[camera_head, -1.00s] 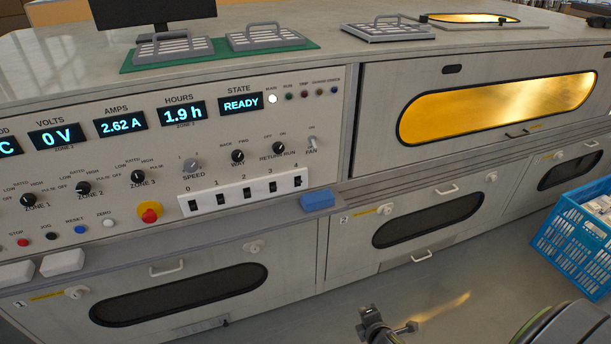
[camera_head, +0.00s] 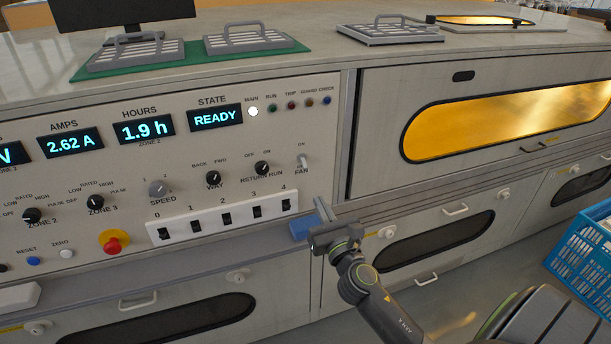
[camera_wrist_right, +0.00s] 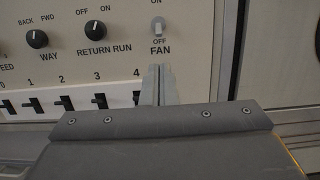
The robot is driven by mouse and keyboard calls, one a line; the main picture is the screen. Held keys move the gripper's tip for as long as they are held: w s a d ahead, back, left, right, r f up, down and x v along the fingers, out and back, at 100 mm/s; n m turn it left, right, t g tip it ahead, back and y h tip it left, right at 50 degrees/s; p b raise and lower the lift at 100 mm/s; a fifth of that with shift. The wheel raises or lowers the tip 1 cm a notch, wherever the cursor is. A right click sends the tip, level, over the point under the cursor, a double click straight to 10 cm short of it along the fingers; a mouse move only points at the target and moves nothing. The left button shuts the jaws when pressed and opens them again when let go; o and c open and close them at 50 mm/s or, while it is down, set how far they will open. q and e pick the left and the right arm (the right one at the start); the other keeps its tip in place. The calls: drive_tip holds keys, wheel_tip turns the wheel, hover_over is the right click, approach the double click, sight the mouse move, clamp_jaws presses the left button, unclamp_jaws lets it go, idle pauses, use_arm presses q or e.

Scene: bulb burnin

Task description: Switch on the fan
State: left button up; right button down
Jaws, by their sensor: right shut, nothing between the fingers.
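The fan switch (camera_head: 302,161) is a small light toggle at the right end of the control panel (camera_head: 130,185), with "ON" above it and "FAN" below. In the right wrist view the fan toggle (camera_wrist_right: 158,27) has "ON" above and "OFF" below it; its lever looks to point down, toward "OFF". My right gripper (camera_head: 321,207) is shut and empty, a little below the fan switch and apart from it in the picture. In the right wrist view its closed fingertips (camera_wrist_right: 158,68) sit just under the "FAN" label. My left gripper is not in view.
A row of black rocker switches (camera_head: 222,214) lies left of the gripper. A blue block (camera_head: 302,229) sits on the ledge partly behind it. A red stop knob (camera_head: 113,244) stands lower left. A blue crate (camera_head: 590,250) is at the right.

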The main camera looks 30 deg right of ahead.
sight(304, 163)
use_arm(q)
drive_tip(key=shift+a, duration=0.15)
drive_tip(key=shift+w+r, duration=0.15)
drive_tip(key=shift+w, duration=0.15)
use_arm(e)
drive_tip(key=x, duration=1)
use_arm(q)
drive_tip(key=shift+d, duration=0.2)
use_arm(e)
drive_tip(key=shift+d+f, duration=0.1)
